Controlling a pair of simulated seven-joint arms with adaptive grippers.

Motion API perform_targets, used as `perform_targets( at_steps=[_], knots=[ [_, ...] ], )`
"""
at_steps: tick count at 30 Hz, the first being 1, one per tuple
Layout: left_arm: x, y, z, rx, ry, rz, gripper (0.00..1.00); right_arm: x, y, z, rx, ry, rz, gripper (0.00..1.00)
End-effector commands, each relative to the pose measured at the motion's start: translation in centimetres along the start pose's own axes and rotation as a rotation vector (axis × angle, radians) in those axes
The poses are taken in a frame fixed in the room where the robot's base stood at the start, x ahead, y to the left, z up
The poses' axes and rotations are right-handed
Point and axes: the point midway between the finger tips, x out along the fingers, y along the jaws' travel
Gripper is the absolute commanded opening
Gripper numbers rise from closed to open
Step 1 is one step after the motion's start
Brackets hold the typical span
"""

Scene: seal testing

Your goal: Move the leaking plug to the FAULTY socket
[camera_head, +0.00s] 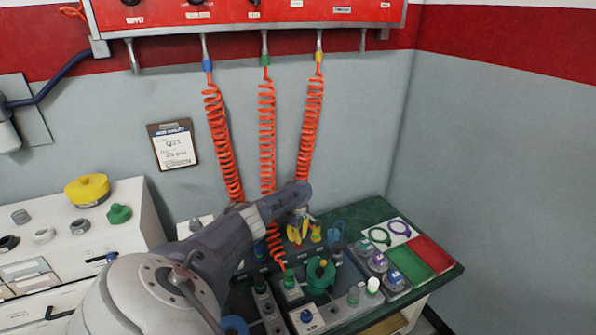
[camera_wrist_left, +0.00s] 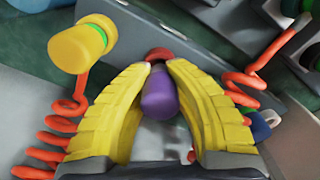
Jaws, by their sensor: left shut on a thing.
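My left gripper (camera_head: 297,232) is above the dark test panel (camera_head: 338,282) on the green bench. In the left wrist view its yellow fingers (camera_wrist_left: 160,68) close around a purple cylindrical plug (camera_wrist_left: 158,92), with an orange-red piece at the fingertips. A yellow plug (camera_wrist_left: 80,46) with an orange coiled hose is beside the gripper, apart from it; a yellow plug also shows in the head view (camera_head: 316,233). I cannot read which socket is labelled FAULTY. The gripper and arm partly hide the panel. My right gripper is not in view.
Orange coiled hoses (camera_head: 308,120) hang from the red overhead rail (camera_head: 245,14). Green (camera_head: 410,265) and red (camera_head: 432,253) trays lie at the bench's right, beside green and purple rings. A white cabinet (camera_head: 110,240) stands left. A clipboard (camera_head: 172,146) hangs on the wall.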

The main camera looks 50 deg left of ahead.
Motion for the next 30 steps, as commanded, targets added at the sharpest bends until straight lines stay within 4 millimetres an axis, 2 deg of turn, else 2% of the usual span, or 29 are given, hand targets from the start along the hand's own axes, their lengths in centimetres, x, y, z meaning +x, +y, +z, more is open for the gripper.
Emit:
perform_targets(
  at_steps=[29, 30],
  knots=[
    [1.6, 0.1, 0.0, -0.001, 0.0, 0.001, 0.0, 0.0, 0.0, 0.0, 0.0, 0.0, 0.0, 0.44],
    [1.6, 0.1, 0.0, -0.001, 0.0, 0.001, 0.2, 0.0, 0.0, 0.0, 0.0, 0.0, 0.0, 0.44]
  ],
)
